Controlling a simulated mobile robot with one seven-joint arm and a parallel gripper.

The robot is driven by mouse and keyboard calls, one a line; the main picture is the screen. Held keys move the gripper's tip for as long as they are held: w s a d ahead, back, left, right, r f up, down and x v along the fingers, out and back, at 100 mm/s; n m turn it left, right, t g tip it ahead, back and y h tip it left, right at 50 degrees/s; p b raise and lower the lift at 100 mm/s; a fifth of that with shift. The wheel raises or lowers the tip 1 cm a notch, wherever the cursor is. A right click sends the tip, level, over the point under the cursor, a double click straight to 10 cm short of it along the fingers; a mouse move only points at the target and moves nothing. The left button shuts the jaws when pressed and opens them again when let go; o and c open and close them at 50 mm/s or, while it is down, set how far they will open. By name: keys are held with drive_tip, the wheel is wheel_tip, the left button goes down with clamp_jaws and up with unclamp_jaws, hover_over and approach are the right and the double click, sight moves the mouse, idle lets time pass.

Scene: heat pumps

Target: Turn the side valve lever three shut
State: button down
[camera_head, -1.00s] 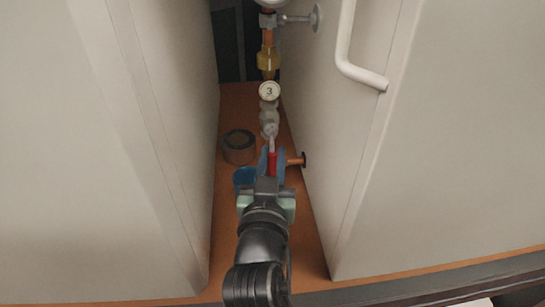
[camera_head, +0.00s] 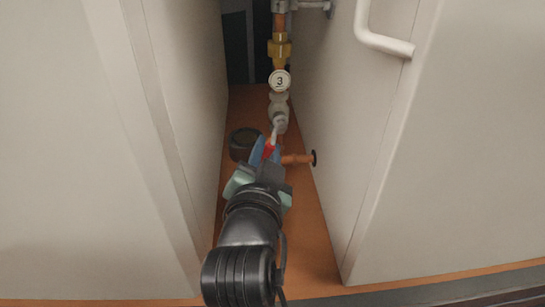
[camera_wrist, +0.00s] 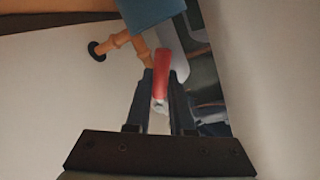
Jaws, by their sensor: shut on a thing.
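The valve marked with a round white "3" tag (camera_head: 280,80) stands on a vertical pipe between two pale cabinets. Its lever has a pale metal stem and a red handle (camera_head: 269,152), pointing toward me and slightly left in the head view. My gripper (camera_head: 266,158) is shut on the red handle. In the wrist view the handle (camera_wrist: 161,75) lies between the two dark fingers of my gripper (camera_wrist: 161,85). The gripper hides the handle's near end in the head view.
Pale cabinet walls stand close on the left (camera_head: 185,120) and right (camera_head: 345,130). A dark tape roll (camera_head: 243,143) lies on the orange floor. A copper pipe stub with a black end (camera_head: 298,159) sticks out right. A white handle (camera_head: 375,38) is at upper right.

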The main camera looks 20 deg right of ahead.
drive_tip(key=shift+w+a+r+m, duration=0.1)
drive_tip(key=shift+a+r+m, duration=0.15)
drive_tip(key=shift+m, duration=0.35)
drive_tip(key=shift+a, duration=0.1)
drive_tip(key=c, duration=0.8)
unclamp_jaws()
drive_tip(key=shift+s+a+b, duration=0.15)
drive_tip(key=shift+s+b, duration=0.25)
drive_tip(key=shift+s, duration=0.05)
drive_tip(key=p+v, duration=0.7)
drive_tip(key=v, duration=0.5)
drive_tip(key=shift+r, duration=0.2)
